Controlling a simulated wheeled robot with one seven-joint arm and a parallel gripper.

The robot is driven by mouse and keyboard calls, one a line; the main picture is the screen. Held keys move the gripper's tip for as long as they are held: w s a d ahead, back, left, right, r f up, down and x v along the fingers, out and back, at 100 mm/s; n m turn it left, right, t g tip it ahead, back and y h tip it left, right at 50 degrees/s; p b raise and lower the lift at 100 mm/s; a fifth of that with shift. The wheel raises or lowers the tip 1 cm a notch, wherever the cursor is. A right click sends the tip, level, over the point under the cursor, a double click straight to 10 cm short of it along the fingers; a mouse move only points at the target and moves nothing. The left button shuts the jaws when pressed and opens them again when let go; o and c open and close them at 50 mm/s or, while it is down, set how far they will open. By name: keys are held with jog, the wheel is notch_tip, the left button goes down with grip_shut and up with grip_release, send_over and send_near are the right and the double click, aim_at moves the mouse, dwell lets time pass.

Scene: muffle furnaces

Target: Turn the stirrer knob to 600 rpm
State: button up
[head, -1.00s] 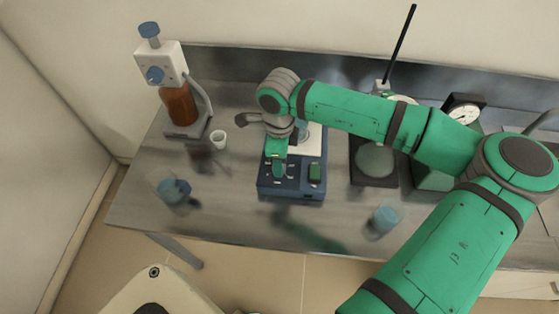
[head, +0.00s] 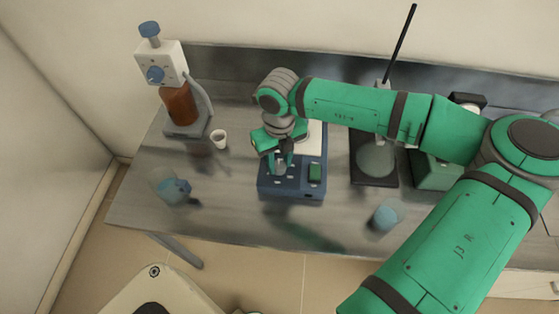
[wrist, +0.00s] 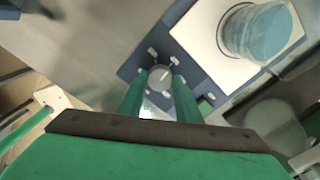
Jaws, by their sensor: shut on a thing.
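The stirrer (head: 292,189) is a dark blue box with a white top plate, on the metal bench in the middle of the head view. Its front panel has a round grey knob, which shows in the wrist view (wrist: 160,79) with a pointer line and several pale marks around it. My gripper (head: 280,165) reaches down over the left part of the panel. In the wrist view its two green fingers (wrist: 161,90) stand on either side of the knob and are shut on it. In the head view the fingers partly hide the knob. The number marks are too small to read.
A bottle with a dispenser (head: 180,105), a small white cup (head: 218,139) and a blue-filled vessel (head: 174,190) are to the left. Another blue-filled beaker (head: 385,216) stands at the right front.

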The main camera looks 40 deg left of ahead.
aim_at(278, 166)
jog(key=m, duration=1.3)
jog(key=shift+a+m, duration=0.1)
jog(key=shift+m, duration=0.2)
dwell(0.4)
jog(key=o, duration=1.1)
jog(key=shift+c, duration=0.2)
notch_tip(278, 166, up, 11)
jog(key=shift+f, duration=0.1)
